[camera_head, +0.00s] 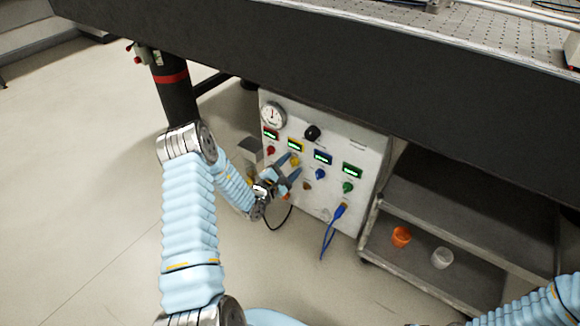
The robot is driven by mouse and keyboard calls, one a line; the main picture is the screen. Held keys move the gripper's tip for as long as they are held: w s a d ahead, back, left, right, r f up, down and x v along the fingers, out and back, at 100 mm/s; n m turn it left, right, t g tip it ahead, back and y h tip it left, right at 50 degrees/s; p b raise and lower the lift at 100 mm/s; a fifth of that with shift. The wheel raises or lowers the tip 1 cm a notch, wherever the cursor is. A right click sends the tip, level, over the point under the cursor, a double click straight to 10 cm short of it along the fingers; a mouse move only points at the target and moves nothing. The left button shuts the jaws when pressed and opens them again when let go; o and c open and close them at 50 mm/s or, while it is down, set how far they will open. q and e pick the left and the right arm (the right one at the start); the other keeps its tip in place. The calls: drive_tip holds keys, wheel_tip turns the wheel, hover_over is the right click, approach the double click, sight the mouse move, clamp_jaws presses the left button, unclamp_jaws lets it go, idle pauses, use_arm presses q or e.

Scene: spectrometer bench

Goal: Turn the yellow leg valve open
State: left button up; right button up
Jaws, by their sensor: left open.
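The yellow valve knob (295,161) sits on the front of the white control panel (361,146), below a yellow-framed display (295,145). My left gripper (291,167) is open in front of the panel, with its fingertips close to the yellow knob. I cannot tell whether they touch it. Part of the knob's surroundings is hidden by the fingers. My right gripper is out of view; only part of my right arm shows at the bottom right.
A red knob (270,150), a blue knob (320,174) and a green knob (347,187) flank the yellow one. A gauge (272,115) and black knob (312,132) sit above. The dark table (300,62) overhangs. A shelf cart (440,205) stands right, holding an orange cup (401,237).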

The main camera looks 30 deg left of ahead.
use_arm(q)
drive_tip(key=s+a, duration=0.1)
drive_tip(key=s, duration=1.2)
drive_tip(key=shift+s, duration=0.4)
drive_tip(key=s+d+f+m+g+h, duration=0.1)
drive_tip(key=s+d+m+g+h, duration=0.25)
drive_tip(key=d, duration=0.45)
drive_tip(key=s+d+f+m+g+h+p, duration=0.1)
drive_tip(key=s+d+f+m+g+h, duration=0.15)
drive_tip(key=d+g+h, duration=0.4)
drive_tip(key=s+d+m+g+h, duration=0.1)
drive_tip(key=s+d+m+g, duration=0.2)
drive_tip(key=d, duration=0.6)
drive_tip(key=s+d+f+m+g+y+p, duration=0.1)
drive_tip(key=s+f+m+g+y, duration=0.3)
drive_tip(key=s+m, duration=0.2)
drive_tip(key=s+f+m+g+y, duration=0.3)
drive_tip(key=s+m+g+y, duration=0.15)
drive_tip(key=s, duration=0.25)
drive_tip(key=w+d+m+t, duration=0.2)
drive_tip(key=w+m+t, duration=0.2)
drive_tip(key=w, duration=0.1)
drive_tip(key=shift+w+d+r+p, duration=0.2)
drive_tip(key=shift+d+r+p, duration=0.1)
drive_tip(key=shift+d+p, duration=0.05)
